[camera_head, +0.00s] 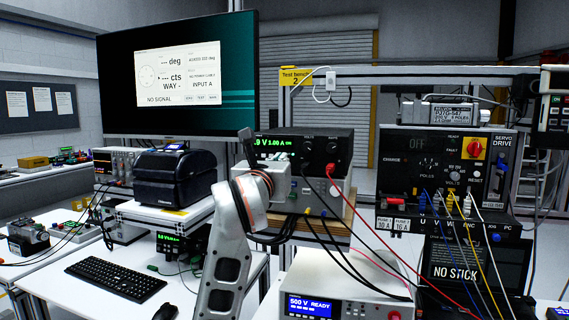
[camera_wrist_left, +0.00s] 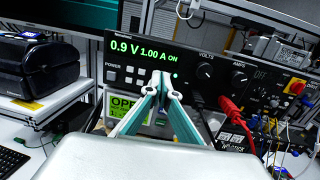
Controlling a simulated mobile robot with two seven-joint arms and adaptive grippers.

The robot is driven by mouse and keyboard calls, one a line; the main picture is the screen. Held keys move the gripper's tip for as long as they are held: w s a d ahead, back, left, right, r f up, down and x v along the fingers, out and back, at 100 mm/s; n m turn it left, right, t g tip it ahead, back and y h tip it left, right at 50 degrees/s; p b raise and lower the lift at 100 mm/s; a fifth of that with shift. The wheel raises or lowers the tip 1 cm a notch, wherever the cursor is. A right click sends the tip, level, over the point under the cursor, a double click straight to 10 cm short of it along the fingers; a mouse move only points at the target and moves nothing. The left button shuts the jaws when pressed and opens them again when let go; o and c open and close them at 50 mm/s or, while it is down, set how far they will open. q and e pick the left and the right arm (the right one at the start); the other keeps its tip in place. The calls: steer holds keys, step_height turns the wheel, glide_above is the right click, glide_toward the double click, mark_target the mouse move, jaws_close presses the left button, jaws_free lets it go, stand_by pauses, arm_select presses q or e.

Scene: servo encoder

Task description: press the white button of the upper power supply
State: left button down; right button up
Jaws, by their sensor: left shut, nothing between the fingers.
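The upper power supply (camera_head: 318,148) is a black unit with a green display. In the left wrist view (camera_wrist_left: 225,68) it reads 0.9 V, 1.00 A, ON. A small pale button (camera_wrist_left: 111,76) sits under its POWER label at the left, and several pale buttons (camera_wrist_left: 129,69) lie right of it. My left gripper (camera_wrist_left: 161,80) is shut and empty, its fingertips in front of the panel, just right of these buttons in the picture. I cannot tell whether they touch. In the head view my left wrist hides the panel's left part. My right gripper is in neither view.
A lower unit (camera_head: 318,198) sits beneath the supply. Red (camera_wrist_left: 233,112) and black leads hang from the front. A white unit reading READY (camera_head: 335,290) stands in front. A black printer (camera_head: 174,178) and monitor (camera_head: 178,80) are left; the servo drive panel (camera_head: 405,170) is right.

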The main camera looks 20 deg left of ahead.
arm_select(q)
steer(key=shift+w, duration=0.3)
stand_by(0.4)
steer(key=shift+s, duration=1)
steer(key=s+p, duration=0.2)
steer(key=s, duration=0.5)
steer(key=shift+s+a, duration=0.15)
steer(key=shift+s, duration=0.1)
stand_by(0.4)
